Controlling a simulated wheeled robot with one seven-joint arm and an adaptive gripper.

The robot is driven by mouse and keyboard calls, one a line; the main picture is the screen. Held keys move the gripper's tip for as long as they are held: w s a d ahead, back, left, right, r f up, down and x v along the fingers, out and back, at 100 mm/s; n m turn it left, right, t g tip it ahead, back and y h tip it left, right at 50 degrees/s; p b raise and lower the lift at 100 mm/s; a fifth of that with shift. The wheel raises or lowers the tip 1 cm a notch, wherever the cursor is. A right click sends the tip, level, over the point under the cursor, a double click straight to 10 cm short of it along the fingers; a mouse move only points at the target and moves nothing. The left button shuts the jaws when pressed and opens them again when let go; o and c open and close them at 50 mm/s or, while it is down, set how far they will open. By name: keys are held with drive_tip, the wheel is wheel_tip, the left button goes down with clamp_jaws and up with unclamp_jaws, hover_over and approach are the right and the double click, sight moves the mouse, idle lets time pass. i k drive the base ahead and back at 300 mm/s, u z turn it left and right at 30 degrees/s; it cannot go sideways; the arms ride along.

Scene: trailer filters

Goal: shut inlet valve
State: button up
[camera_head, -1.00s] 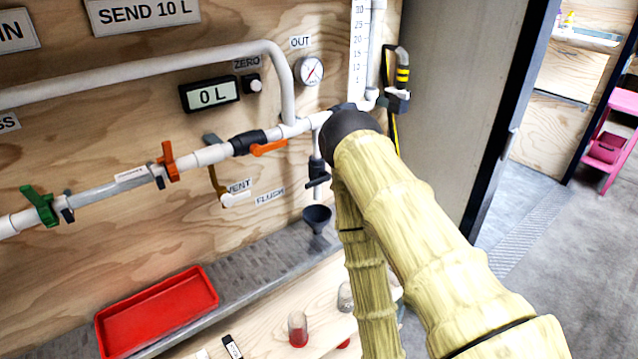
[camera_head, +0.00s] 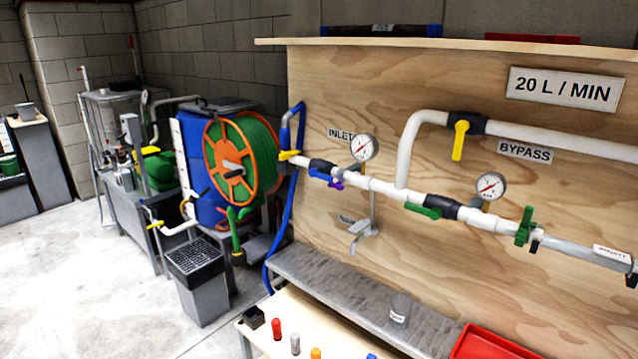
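In the head view, an INLET label (camera_head: 341,134) is on the plywood panel, above the left end of the white pipe run. Below it, a black valve body (camera_head: 321,168) sits on the pipe with a small purple handle (camera_head: 336,184) under it. A yellow handle (camera_head: 289,155) is farther left, where the blue hose (camera_head: 285,210) meets the pipe. I cannot tell which of these two handles belongs to the inlet valve, nor whether either is open or shut. My gripper and arm are out of view.
A gauge (camera_head: 363,147) stands by the label. A yellow lever (camera_head: 460,140) hangs down at BYPASS; a green lever (camera_head: 422,211) lies along the main pipe. A hose reel (camera_head: 230,160) is left of the panel. A low bench (camera_head: 350,335) with small items stands in front. Open floor is at left.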

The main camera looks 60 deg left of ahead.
sight(314, 171)
drive_tip(key=u, duration=0.05)
drive_tip(key=k, duration=0.25)
drive_tip(key=u, duration=3)
drive_tip(key=k, duration=0.85)
drive_tip(key=z, duration=1.05)
drive_tip(key=i, duration=1)
drive_tip(key=k, duration=0.6)
drive_tip(key=u, duration=0.5)
drive_tip(key=i, duration=0.95)
drive_tip(key=u, duration=0.4)
